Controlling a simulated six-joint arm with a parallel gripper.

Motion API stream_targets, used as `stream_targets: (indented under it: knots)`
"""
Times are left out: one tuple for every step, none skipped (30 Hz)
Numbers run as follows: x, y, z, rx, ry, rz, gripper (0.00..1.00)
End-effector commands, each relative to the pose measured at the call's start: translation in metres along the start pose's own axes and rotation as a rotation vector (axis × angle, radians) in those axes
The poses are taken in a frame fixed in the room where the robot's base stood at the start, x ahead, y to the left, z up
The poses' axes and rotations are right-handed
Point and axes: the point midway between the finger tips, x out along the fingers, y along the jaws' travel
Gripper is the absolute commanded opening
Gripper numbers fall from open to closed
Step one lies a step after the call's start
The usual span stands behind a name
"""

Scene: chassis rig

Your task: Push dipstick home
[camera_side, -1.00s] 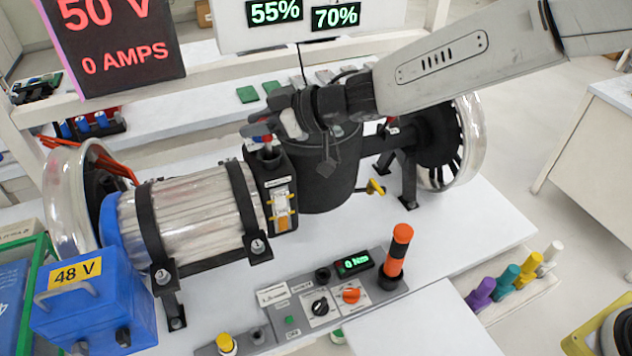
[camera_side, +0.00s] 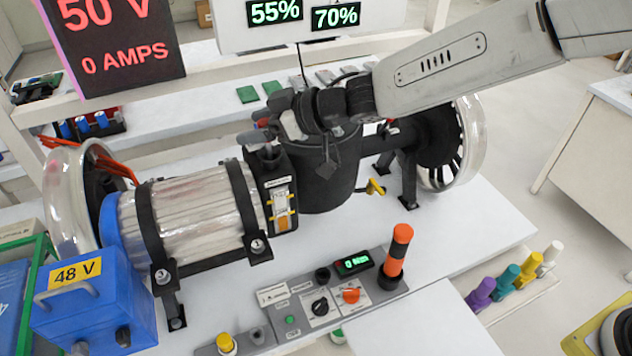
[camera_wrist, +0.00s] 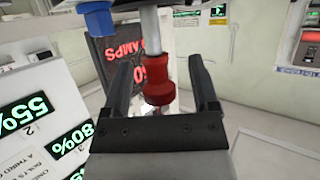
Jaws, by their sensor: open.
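My gripper (camera_side: 256,141) is at the left end of my arm in the side view, above the black bracket at the end of the motor. In the wrist view my gripper (camera_wrist: 160,68) is open, with its two dark fingers apart. A red collared fitting on a grey rod (camera_wrist: 157,80) shows between the fingers; I cannot tell whether it lies between them or beyond, and no contact shows. A yellow handle (camera_side: 376,187) sticks out low on the black round housing (camera_side: 325,180) in the side view. I cannot tell for certain which part is the dipstick.
The clear-cased motor (camera_side: 195,215) lies left of the housing. A blue 48 V box (camera_side: 90,310) stands front left. A control panel (camera_side: 320,305) with an orange-black post (camera_side: 397,258) lies in front. Large wheels flank the rig.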

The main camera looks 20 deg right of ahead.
Motion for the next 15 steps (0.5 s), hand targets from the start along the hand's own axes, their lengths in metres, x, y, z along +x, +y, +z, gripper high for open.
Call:
stream_targets:
  knots:
    - [-0.001, 0.000, 0.000, 0.000, 0.001, 0.000, 0.76]
    - [-0.001, 0.000, 0.000, 0.000, 0.001, 0.000, 0.76]
    - [-0.002, 0.000, -0.001, 0.000, 0.001, 0.000, 0.76]
    - [-0.003, 0.000, -0.001, 0.000, 0.001, 0.000, 0.76]
    - [-0.004, 0.000, -0.001, 0.000, 0.001, 0.000, 0.76]
    - [-0.006, 0.000, -0.001, 0.000, 0.001, 0.001, 0.76]
    - [-0.008, 0.001, -0.001, 0.000, 0.001, 0.001, 0.76]
    - [-0.010, 0.001, -0.001, 0.000, 0.001, 0.001, 0.76]
    - [-0.013, 0.001, -0.001, 0.000, 0.001, 0.001, 0.76]
    - [-0.016, 0.001, -0.001, 0.000, 0.001, 0.001, 0.76]
    - [-0.018, 0.001, -0.001, 0.000, 0.002, 0.002, 0.76]
    - [-0.022, 0.001, -0.001, 0.000, 0.001, 0.002, 0.76]
    - [-0.025, 0.001, -0.001, 0.000, 0.001, 0.002, 0.76]
    - [-0.029, 0.000, -0.001, 0.000, 0.001, 0.002, 0.76]
    - [-0.033, 0.000, -0.001, 0.000, 0.001, 0.001, 0.76]
